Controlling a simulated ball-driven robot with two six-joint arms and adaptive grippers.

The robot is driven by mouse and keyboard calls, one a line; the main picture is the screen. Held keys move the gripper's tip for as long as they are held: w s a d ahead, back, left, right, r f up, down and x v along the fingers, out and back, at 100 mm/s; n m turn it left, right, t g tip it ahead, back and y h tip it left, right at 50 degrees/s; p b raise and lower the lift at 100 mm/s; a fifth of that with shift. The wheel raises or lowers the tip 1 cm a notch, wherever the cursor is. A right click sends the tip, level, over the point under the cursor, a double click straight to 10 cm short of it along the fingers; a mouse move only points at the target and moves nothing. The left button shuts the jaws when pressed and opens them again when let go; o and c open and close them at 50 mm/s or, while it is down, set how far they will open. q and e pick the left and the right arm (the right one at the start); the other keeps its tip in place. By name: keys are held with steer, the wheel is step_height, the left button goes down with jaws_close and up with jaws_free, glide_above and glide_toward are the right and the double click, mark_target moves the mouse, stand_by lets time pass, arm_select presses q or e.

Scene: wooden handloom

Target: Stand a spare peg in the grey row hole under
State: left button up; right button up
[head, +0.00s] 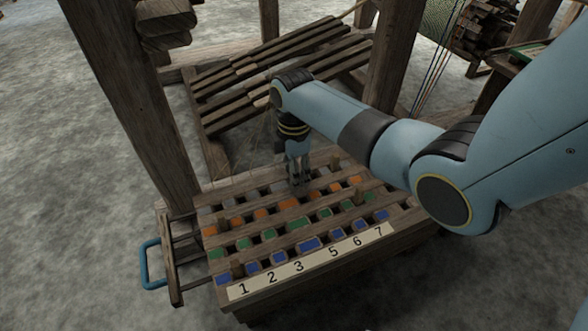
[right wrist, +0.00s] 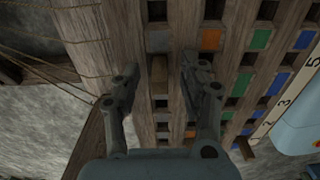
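The wooden peg board (head: 330,262) has rows of blue, green, orange and grey marked holes, with a strip numbered 1 to 7 along its front. My right gripper (head: 300,184) points down at the grey row, behind the orange row. In the right wrist view, my right gripper (right wrist: 160,66) has its fingers spread, one on each side of a brown wooden peg (right wrist: 159,78). There are gaps between the peg and both fingers. The peg looks upright in the grey row; its base is hard to make out. My left gripper is out of view.
Loom posts (head: 135,105) rise behind on both sides. Slatted wooden treadles (head: 290,60) lie behind the board. A blue handle (head: 151,264) sticks out at the left.

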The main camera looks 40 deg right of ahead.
step_height(320, 180, up, 12)
stand_by(0.6)
stand_by(0.4)
